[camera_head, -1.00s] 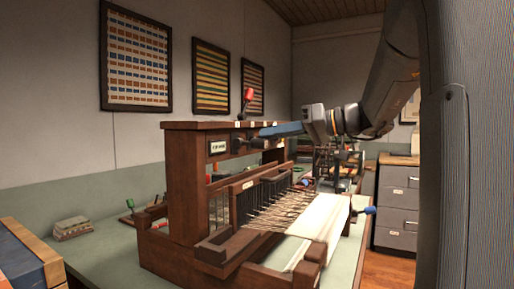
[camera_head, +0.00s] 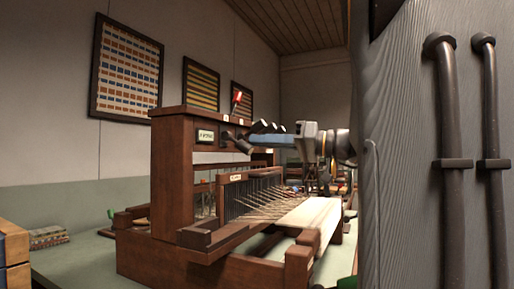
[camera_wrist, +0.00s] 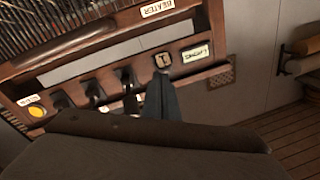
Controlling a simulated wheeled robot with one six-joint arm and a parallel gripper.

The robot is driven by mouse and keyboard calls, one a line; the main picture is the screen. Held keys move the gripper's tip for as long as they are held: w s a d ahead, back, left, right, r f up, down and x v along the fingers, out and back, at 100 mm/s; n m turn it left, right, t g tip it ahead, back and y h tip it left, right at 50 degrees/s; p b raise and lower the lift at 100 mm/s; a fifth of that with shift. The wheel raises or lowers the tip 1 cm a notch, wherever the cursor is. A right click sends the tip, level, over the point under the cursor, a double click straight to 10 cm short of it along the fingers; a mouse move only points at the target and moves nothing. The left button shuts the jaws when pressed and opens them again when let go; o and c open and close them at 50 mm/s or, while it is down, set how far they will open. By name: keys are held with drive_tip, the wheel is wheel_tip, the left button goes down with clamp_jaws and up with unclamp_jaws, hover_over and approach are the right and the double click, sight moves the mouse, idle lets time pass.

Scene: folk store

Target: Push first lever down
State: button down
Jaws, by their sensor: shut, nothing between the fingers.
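The wooden loom (camera_head: 172,180) stands on the green table, with a white label plate on its upright. A red-tipped lever (camera_head: 237,100) rises above its top beam. Several dark levers show in a row on the loom's panel in the wrist view, one of them a dark lever (camera_wrist: 128,85) just left of my gripper. My gripper (camera_wrist: 164,78) is shut and empty, its tip close to a small square piece (camera_wrist: 163,60) on the panel; contact cannot be told. In the head view my gripper (camera_head: 252,140) points left at the loom's upper front.
A label reading LIFTING (camera_wrist: 196,52) and a yellow button (camera_wrist: 36,111) sit on the panel. White cloth (camera_head: 312,212) and threads spread below my arm. A stack of small items (camera_head: 48,237) lies on the table at left. Framed patterns hang on the wall.

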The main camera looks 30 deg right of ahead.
drive_tip(key=shift+a+f+b, duration=0.1)
drive_tip(key=shift+f+b, duration=0.3)
drive_tip(key=shift+f, duration=0.2)
drive_tip(key=shift+r, duration=0.1)
wheel_tip(320, 180, up, 4)
drive_tip(key=d+p, duration=0.2)
drive_tip(key=d, duration=0.1)
drive_tip(key=s+d+f, duration=0.3)
drive_tip(key=s+d, duration=0.2)
drive_tip(key=s, duration=0.3)
drive_tip(key=shift+d, duration=0.3)
drive_tip(key=shift+s+f, duration=0.1)
